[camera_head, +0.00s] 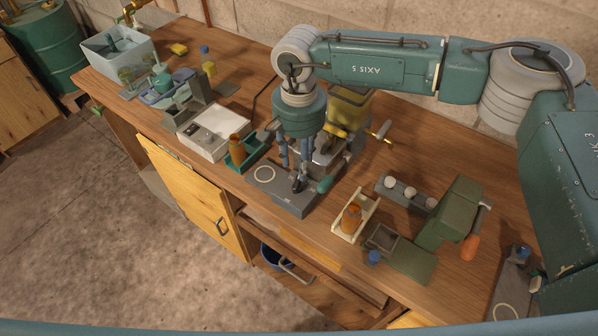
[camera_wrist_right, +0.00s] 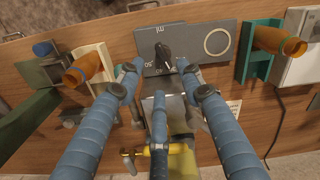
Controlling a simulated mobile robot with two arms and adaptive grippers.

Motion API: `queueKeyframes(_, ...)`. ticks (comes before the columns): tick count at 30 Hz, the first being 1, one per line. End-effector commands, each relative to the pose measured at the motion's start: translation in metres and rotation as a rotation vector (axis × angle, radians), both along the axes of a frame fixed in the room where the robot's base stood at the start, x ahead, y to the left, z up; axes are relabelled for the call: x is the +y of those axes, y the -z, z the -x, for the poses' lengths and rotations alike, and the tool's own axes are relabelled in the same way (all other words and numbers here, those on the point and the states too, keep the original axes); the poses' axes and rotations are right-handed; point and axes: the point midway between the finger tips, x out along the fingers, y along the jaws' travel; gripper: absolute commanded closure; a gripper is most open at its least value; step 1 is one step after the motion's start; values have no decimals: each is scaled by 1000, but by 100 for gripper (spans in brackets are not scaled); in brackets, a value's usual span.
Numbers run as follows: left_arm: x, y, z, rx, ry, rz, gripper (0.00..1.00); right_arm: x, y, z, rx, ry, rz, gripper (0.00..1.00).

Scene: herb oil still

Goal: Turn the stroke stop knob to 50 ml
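The stroke stop knob (camera_wrist_right: 164,56) is a small dark knob with a light pointer line, on a grey plate (camera_wrist_right: 195,42) marked "ml" and other numbers; I cannot read its setting for sure. In the head view the knob (camera_head: 298,183) sits on the front of the dispenser's grey base (camera_head: 292,204), partly hidden by my fingers. My right gripper (camera_head: 298,160) hangs over it, fingers pointing down. In the right wrist view the blue fingers of my right gripper (camera_wrist_right: 160,72) are spread, two tips on either side of the knob's near end, with no clear contact. My left gripper is not in view.
An amber bottle in a cream holder (camera_head: 368,212) stands right of the base, and another in a green holder (camera_head: 247,163) stands left. A yellow-green vessel (camera_head: 348,106) is behind my gripper. A green press-like device (camera_head: 449,213) stands further right. Bare wood lies along the front edge.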

Motion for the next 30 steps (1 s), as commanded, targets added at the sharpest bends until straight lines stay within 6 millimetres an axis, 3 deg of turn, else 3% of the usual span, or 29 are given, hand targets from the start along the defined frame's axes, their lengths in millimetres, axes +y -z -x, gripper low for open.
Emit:
queueKeyframes(3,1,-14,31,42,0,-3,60,0,21,1,5,1,3,63)
queueKeyframes(6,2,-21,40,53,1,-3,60,0,40,0,3,2,1,63)
queueKeyframes(8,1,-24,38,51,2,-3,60,0,50,1,3,1,1,63)
queueKeyframes(12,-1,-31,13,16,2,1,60,0,67,0,1,1,0,63)
queueKeyframes(17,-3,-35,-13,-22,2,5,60,0,77,0,0,1,0,63)
queueKeyframes(24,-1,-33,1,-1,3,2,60,0,78,-1,0,1,-1,63)
queueKeyframes(30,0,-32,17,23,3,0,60,0,78,-1,0,1,-1,100)
